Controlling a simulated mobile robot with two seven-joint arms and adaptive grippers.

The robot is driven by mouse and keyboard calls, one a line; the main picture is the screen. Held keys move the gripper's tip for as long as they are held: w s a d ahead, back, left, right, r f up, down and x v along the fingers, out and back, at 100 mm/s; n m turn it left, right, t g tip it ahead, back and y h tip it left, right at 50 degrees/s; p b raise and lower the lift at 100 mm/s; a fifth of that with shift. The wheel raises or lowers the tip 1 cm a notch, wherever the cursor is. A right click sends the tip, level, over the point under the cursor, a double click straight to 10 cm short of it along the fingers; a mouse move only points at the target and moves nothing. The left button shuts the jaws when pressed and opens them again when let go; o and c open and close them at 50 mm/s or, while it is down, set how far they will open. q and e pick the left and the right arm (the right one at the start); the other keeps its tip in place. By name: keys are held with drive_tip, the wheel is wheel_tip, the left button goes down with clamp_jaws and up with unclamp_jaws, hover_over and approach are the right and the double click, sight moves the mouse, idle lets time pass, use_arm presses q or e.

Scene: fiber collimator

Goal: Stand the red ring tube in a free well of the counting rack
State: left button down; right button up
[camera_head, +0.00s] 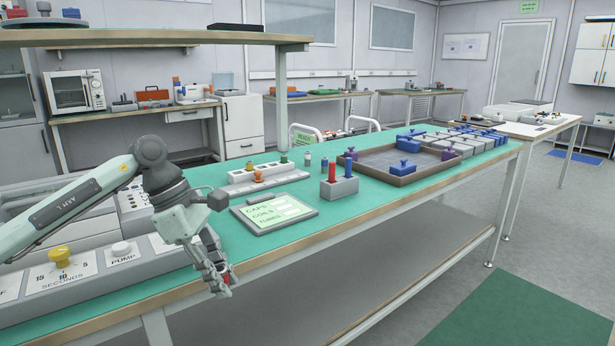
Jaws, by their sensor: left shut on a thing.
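My left gripper (224,288) hangs in front of the near table edge, fingers pointing down. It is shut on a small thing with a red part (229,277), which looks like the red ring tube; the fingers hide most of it. A long pale rack (240,188) stands on the green bench top behind it, with an orange piece and green-topped pieces in it; it may be the counting rack. A grey block (341,190) to its right holds an upright red cylinder (332,172) and a blue one (348,167). My right gripper is out of view.
A sign panel (272,213) reading CAPS, COILS, TUBES lies before the long rack. Two small vials (308,159) stand behind the block. A brown-rimmed tray (402,180) with blue-handled pieces lies right. A control panel (88,268) with knobs stands left.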

use_arm(q)
drive_tip(key=s+a+f+m+g+y, duration=0.3)
drive_tip(key=s+f+m, duration=0.4)
drive_tip(key=m, duration=1)
drive_tip(key=shift+a+g+y, duration=0.35)
drive_tip(key=shift+g+y, duration=0.15)
drive_tip(key=shift+y, duration=0.3)
drive_tip(key=shift+s, duration=0.1)
